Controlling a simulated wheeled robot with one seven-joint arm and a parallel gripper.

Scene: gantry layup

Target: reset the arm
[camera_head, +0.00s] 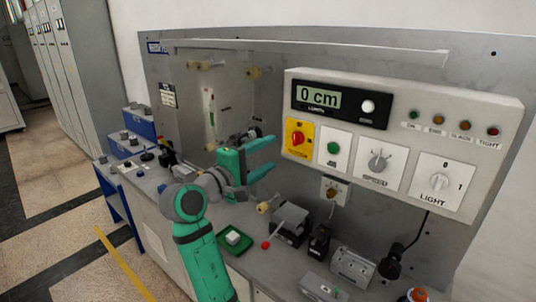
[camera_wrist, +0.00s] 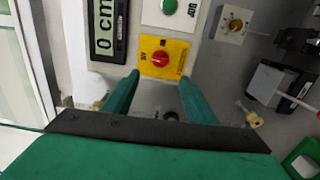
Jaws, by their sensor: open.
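My gripper (camera_head: 268,160) is raised in front of the machine, left of and below the control panel (camera_head: 406,99). Its two green fingers are spread apart and point right in the head view. In the wrist view my gripper (camera_wrist: 155,92) shows the fingers open with nothing between them. A red rotary switch on a yellow plate (camera_wrist: 166,57) lies beyond the fingertips there. It also shows as the red switch (camera_head: 297,139) in the head view. I cannot tell whether a fingertip touches the panel.
A green tray (camera_head: 247,246) with a white block is on the bench below my arm. A grey vice-like block (camera_head: 288,224) with a red-tipped lever stands right of it. Blue bins (camera_head: 139,122) stand at the left. The floor at left is open.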

